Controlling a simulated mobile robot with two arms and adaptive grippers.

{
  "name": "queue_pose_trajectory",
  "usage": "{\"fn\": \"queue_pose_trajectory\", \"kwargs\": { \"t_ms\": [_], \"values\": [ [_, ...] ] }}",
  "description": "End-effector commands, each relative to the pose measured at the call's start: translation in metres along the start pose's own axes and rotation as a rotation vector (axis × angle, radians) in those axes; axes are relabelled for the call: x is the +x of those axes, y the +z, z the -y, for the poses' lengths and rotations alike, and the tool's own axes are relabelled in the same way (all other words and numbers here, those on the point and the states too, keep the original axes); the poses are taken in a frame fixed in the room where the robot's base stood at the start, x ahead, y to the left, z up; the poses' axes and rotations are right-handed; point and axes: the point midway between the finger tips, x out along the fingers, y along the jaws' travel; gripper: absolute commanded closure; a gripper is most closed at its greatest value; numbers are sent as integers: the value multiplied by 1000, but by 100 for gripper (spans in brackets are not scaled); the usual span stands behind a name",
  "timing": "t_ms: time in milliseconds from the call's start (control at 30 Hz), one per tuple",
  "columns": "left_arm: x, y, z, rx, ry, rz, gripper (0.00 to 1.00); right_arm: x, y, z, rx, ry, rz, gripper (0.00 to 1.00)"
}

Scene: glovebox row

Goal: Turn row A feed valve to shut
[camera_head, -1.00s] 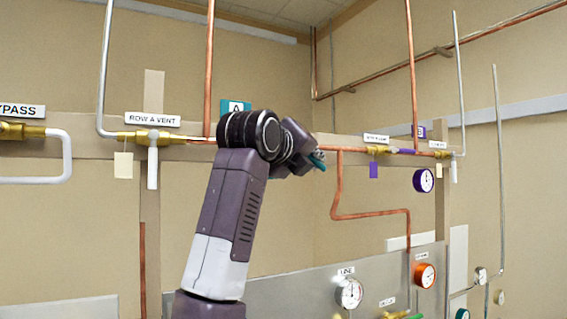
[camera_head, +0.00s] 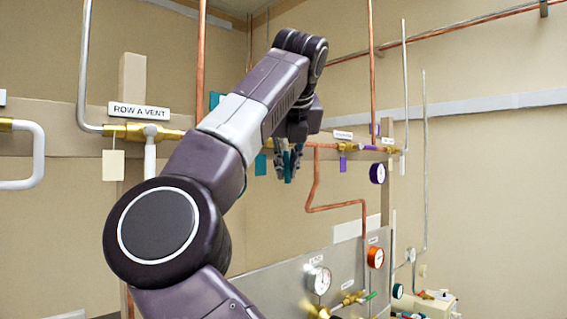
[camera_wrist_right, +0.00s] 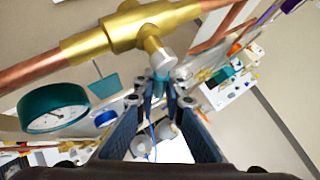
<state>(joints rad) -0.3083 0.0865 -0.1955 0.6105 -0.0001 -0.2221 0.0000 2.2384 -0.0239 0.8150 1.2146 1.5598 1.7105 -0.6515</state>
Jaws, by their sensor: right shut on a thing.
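In the right wrist view a brass valve body (camera_wrist_right: 135,30) sits on a copper pipe, with a short stem and a teal handle (camera_wrist_right: 160,86) coming off it toward me. My right gripper (camera_wrist_right: 171,101) is shut on this handle, with a fingertip on each side. In the head view my right gripper (camera_head: 287,168) points downward below the copper pipe line, with teal showing between its fingers. The valve body and its label are hidden behind my right arm there. A teal tag (camera_head: 260,164) hangs just left of the gripper. My left gripper is not in view.
The ROW A VENT valve (camera_head: 140,132) with its white handle is at left. A purple-tagged valve (camera_head: 347,147) is right of the gripper. Gauges (camera_head: 319,280) sit on a grey panel lower right. A teal gauge (camera_wrist_right: 52,108) is close in the wrist view.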

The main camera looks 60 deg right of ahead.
Motion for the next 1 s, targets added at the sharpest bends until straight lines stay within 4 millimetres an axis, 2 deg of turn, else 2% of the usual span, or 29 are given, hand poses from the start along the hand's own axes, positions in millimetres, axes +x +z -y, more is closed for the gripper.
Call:
{"fn": "queue_pose_trajectory", "kwargs": {
  "t_ms": [100, 300, 800, 833, 867, 1000],
  "values": [
    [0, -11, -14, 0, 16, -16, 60, 0, -2, -2, 30, 34, -34, 100],
    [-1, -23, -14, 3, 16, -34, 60, -1, -3, -4, 62, 61, -64, 100],
    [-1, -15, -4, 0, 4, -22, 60, -1, -5, -5, 75, 72, -76, 100],
    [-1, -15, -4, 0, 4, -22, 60, -1, -5, -5, 75, 72, -76, 88],
    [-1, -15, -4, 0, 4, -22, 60, -1, -5, -5, 75, 72, -75, 85],
    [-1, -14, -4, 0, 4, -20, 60, -1, -4, -5, 74, 71, -72, 82]
  ]
}}
